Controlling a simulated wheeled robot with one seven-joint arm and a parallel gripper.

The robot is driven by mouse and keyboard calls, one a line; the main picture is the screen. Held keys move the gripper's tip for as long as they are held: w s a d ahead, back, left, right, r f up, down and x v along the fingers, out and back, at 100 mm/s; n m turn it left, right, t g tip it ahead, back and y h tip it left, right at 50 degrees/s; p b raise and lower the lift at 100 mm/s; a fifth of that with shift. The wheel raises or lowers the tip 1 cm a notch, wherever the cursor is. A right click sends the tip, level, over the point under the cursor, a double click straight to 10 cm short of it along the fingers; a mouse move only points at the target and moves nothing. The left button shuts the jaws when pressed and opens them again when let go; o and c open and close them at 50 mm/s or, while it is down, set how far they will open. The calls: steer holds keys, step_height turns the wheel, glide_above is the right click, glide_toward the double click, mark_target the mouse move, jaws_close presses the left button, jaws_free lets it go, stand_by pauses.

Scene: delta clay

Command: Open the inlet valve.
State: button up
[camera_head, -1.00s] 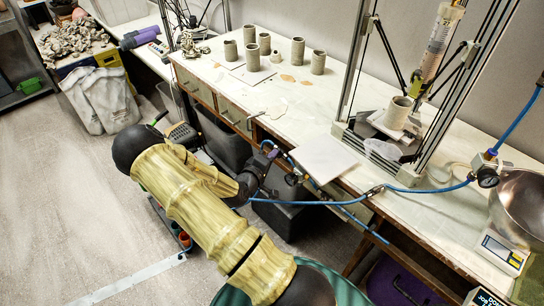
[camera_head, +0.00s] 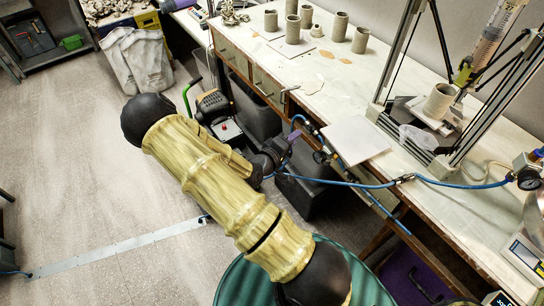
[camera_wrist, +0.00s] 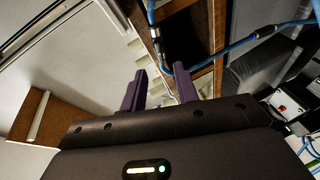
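A blue air hose (camera_head: 350,184) runs along the front edge of the workbench.
The workbench (camera_head: 400,160) carries a white board (camera_head: 356,139), several clay cylinders (camera_head: 340,24) and a clay printer frame with a cup (camera_head: 439,101). A pressure gauge (camera_head: 527,177) is at the right. Dark bins (camera_head: 305,190) stand under the bench. Floor at left is open.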

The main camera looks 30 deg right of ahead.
steer(key=v, duration=1.1)
steer(key=shift+a, duration=0.3)
steer(key=shift+s, duration=0.1)
steer(key=w+a+r+m+g+y+p, duration=0.1)
steer(key=a+r+m+y+p, duration=0.15)
steer(key=a+y, duration=0.9)
steer(key=s+r+g+y+p, duration=0.1)
steer(key=s+r+g+y, duration=0.1)
steer(key=s+r, duration=0.5)
step_height(320, 180, up, 4)
steer(key=shift+d+r+n+y+p, duration=0.2)
steer(key=shift+d+n+y+p, duration=0.15)
steer(key=shift+y+p, duration=0.1)
